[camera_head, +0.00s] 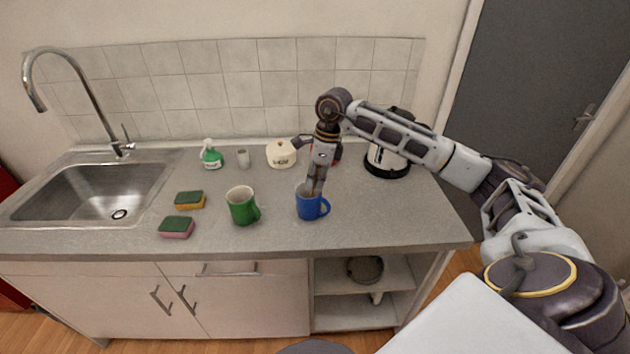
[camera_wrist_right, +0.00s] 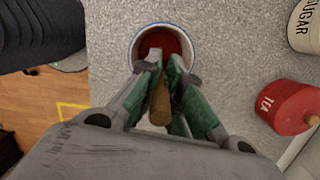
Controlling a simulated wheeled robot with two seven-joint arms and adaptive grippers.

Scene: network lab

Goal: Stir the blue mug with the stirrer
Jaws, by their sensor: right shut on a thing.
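The blue mug (camera_head: 309,207) stands upright on the counter, its handle to the right. In the right wrist view its rim (camera_wrist_right: 133,52) circles dark red-brown contents. My right gripper (camera_head: 315,188) points down over the mug. In the right wrist view the gripper (camera_wrist_right: 161,75) is shut on the stirrer (camera_wrist_right: 160,103), a brown wooden stick. The stirrer's lower end is hidden by the fingers, so I cannot tell how deep it reaches into the mug. My left gripper does not show.
A green mug (camera_head: 242,206) stands left of the blue mug. Two sponges (camera_head: 189,200) (camera_head: 177,227) lie near the sink (camera_head: 148,185). A sugar pot (camera_head: 281,156), a red tea tin (camera_wrist_right: 289,108) and a kettle (camera_head: 386,162) stand behind. The counter front is clear.

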